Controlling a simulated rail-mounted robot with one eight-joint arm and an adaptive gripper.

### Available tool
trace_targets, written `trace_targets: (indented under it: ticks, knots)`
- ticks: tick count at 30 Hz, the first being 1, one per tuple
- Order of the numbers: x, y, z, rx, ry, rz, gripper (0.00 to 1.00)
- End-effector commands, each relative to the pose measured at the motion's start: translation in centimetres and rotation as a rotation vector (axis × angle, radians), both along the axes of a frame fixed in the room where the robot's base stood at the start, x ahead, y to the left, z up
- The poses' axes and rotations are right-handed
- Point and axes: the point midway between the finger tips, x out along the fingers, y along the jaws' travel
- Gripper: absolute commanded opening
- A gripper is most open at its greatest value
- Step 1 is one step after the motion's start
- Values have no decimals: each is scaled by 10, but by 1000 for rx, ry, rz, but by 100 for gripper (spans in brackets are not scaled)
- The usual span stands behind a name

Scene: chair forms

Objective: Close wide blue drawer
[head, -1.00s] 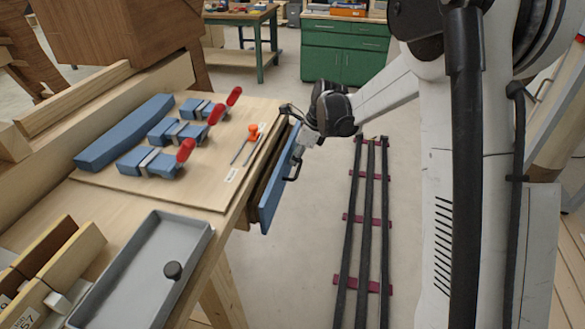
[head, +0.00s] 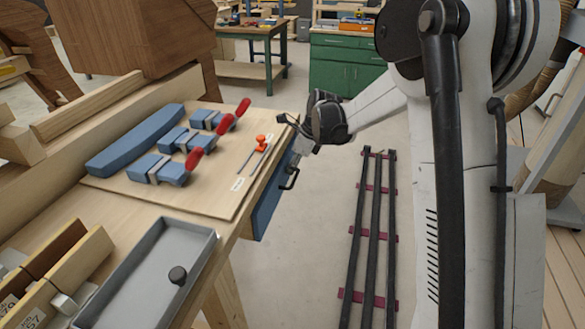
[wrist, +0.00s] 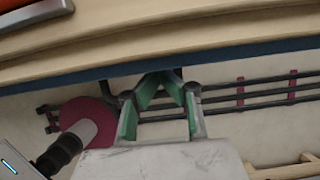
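The wide blue drawer (head: 267,208) sits under the right edge of the workbench, with a dark handle (head: 290,179) on its front. Its front is close to the bench edge; any remaining gap is hard to judge. My gripper (head: 293,137) is at the far end of the drawer front, partly hidden by my wrist. In the wrist view the drawer's blue edge (wrist: 215,59) runs as a strip below the wooden top. My gripper's green-padded fingers (wrist: 162,76) converge at their tips beside that strip, seemingly touching it, with nothing visible between them.
The workbench board (head: 215,197) holds blue clamps with red handles (head: 190,158), a long blue block (head: 135,140) and an orange-handled tool (head: 261,140). A grey tray (head: 205,246) lies nearer. Dark floor rails (head: 372,230) run to the right, with clear floor between.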

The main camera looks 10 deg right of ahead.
Motion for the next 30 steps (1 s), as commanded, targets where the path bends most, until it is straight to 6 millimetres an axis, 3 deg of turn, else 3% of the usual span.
trace_targets:
  ticks: [5,15,21,26,30]
  knots:
    - [-1,0,22,10,-5,3,0]
    - [-13,-23,77,6,-2,3,0]
    - [-20,-30,95,-1,-9,15,0]
    - [-39,-30,116,-43,-66,110,0]
    - [-68,-31,142,-110,-149,259,0]
